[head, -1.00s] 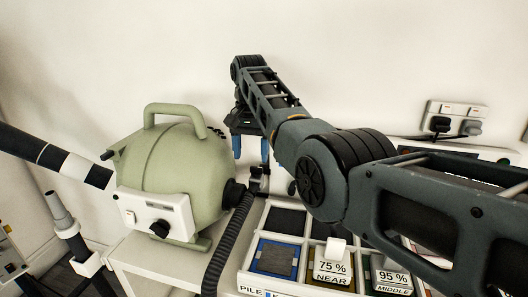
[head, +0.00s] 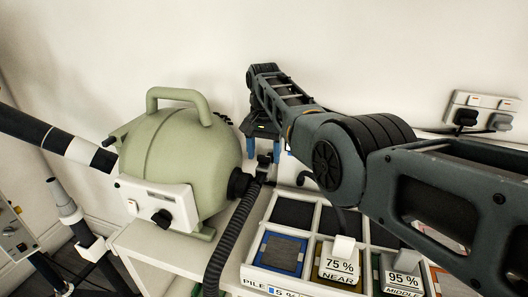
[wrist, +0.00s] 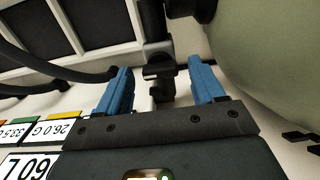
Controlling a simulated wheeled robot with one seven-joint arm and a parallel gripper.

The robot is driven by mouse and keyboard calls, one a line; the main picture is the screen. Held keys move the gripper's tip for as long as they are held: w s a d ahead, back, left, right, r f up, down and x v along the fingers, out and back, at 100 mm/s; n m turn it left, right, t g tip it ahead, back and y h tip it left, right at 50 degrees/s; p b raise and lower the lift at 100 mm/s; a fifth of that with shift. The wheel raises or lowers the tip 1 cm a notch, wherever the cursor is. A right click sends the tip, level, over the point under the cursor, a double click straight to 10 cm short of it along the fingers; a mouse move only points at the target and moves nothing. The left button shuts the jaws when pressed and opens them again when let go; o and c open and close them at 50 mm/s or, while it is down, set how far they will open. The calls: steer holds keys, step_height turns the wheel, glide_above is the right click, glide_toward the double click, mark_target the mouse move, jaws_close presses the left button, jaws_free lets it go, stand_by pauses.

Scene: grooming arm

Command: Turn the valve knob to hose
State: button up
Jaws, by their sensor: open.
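A small black valve fitting with a knob (head: 264,164) stands at the right end of the green canister (head: 188,150), by the ribbed black hose (head: 232,240). In the wrist view the black knob (wrist: 160,90) shows between the two blue fingers. My gripper (head: 264,150) points down over it in the head view, and it also shows in the wrist view (wrist: 159,72). It is open, with a gap on each side of the knob. I cannot tell how deep the knob is between the fingers, or which way it is set.
A white panel on the canister carries another black knob (head: 161,217). A white divided tray (head: 309,224) with labelled cards and pads lies to the right, partly under my arm. A wall socket (head: 484,113) with plugs is at the right. The wall is close behind.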

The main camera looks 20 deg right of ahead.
steer(key=c, duration=1.1)
steer(key=shift+o, duration=0.2)
steer(key=shift+n, duration=0.3)
steer(key=n, duration=1.3)
steer(key=shift+n, duration=2.1)
